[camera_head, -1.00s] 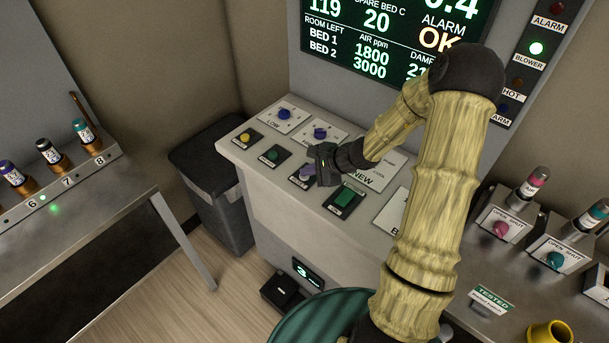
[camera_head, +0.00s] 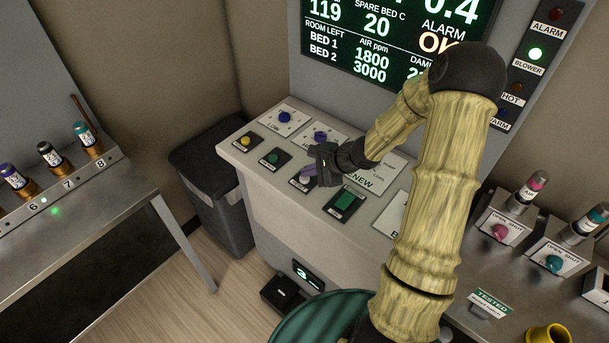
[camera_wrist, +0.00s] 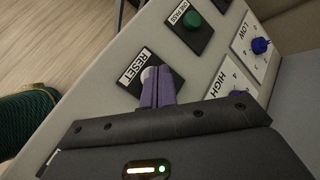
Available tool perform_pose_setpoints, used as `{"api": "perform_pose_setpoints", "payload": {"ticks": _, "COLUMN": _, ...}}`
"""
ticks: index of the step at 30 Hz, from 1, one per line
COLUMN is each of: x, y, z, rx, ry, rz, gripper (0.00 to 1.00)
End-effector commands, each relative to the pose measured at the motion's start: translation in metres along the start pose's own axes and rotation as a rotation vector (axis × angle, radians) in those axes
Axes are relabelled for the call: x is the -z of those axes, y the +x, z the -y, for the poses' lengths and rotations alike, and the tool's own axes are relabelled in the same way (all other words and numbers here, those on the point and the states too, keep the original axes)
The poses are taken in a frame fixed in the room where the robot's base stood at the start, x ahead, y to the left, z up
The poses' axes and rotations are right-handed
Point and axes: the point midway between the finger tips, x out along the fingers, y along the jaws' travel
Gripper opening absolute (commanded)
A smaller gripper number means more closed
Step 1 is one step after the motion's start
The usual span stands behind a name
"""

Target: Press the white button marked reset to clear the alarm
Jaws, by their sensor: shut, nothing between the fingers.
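The white reset button (camera_wrist: 148,73) sits on a dark plate beside its RESET label (camera_wrist: 136,69) in the wrist view. My gripper (camera_wrist: 157,80) is shut and empty, its purple fingers together right at the button and covering part of it. Whether the tips touch it or hover just above, I cannot tell. In the head view my gripper (camera_head: 307,174) points down at the same plate on the sloped console (camera_head: 265,188), hiding most of the button. The wall screen (camera_head: 395,40) reads ALARM OK.
A green button (camera_head: 273,158) and a yellow button (camera_head: 245,140) lie left of my gripper. Blue knobs (camera_head: 285,117) are behind. A dark bin (camera_head: 215,180) stands left of the console.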

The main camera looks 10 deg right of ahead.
Motion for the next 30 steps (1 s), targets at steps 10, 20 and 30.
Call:
{"api": "perform_pose_setpoints", "payload": {"ticks": 10, "x": -0.018, "y": -0.023, "z": 0.018, "rx": 0.003, "ry": -0.002, "rz": 0.002, "gripper": 0.00}}
{"api": "perform_pose_setpoints", "payload": {"ticks": 20, "x": -0.027, "y": -0.035, "z": 0.027, "rx": 0.002, "ry": -0.002, "rz": 0.003, "gripper": 0.00}}
{"api": "perform_pose_setpoints", "payload": {"ticks": 30, "x": -0.026, "y": -0.035, "z": 0.026, "rx": 0.003, "ry": -0.002, "rz": 0.003, "gripper": 0.00}}
